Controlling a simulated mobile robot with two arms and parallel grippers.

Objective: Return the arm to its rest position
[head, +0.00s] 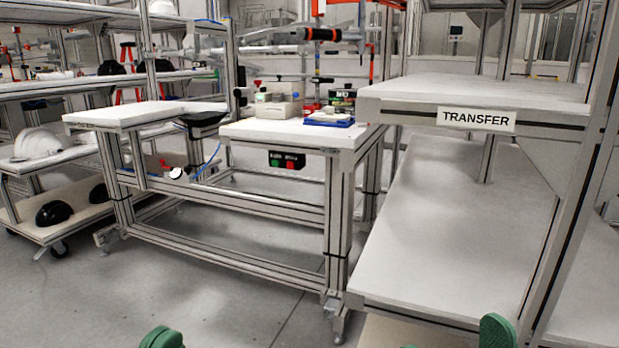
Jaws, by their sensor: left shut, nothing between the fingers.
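My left gripper (162,338) shows at the bottom edge, left of the middle, as a rounded green tip. It is shut with nothing in it, and most of it is below the picture. A similar green tip, my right gripper (497,331), shows at the bottom right, in front of the lower shelf of the transfer rack. Whether it is open or shut cannot be seen. Both are apart from the workbench and the shelves.
A transfer rack (390,96) with bare shelves stands close on the right. A workbench (262,131) with small containers and a blue tray (330,122) is ahead. Shelving with a white helmet shell (38,143) and a black shell (54,213) is left. The front-left floor is clear.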

